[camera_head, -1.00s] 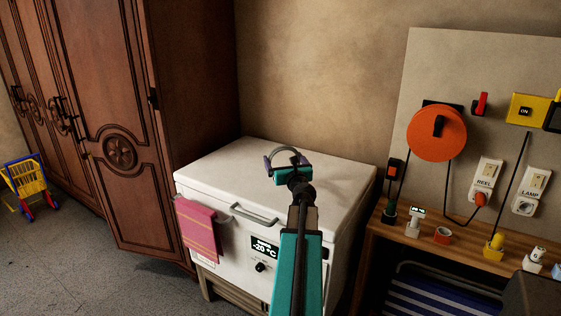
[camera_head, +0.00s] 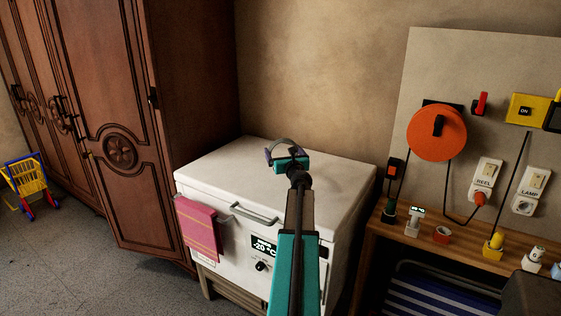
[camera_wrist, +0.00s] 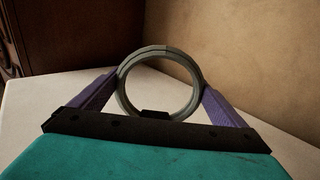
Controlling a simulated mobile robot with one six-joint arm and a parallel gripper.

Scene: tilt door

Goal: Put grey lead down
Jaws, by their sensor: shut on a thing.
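The grey lead (camera_wrist: 160,50) shows in the wrist view as a coiled grey ring held upright between the two purple fingers. In the head view it is a grey arc (camera_head: 284,143) at the tip of my arm. My gripper (camera_wrist: 158,95) is shut on it, above the white lid of the chest freezer (camera_head: 225,178). In the head view my gripper (camera_head: 287,153) covers the lower part of the lead. I cannot tell whether the lead touches the lid.
A pink towel (camera_head: 198,228) hangs at the freezer's front, beside the lid handle (camera_head: 254,214). A tall wooden wardrobe (camera_head: 190,80) stands to the left. A wooden bench (camera_head: 440,252) with several small plugs is to the right. Most of the lid is clear.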

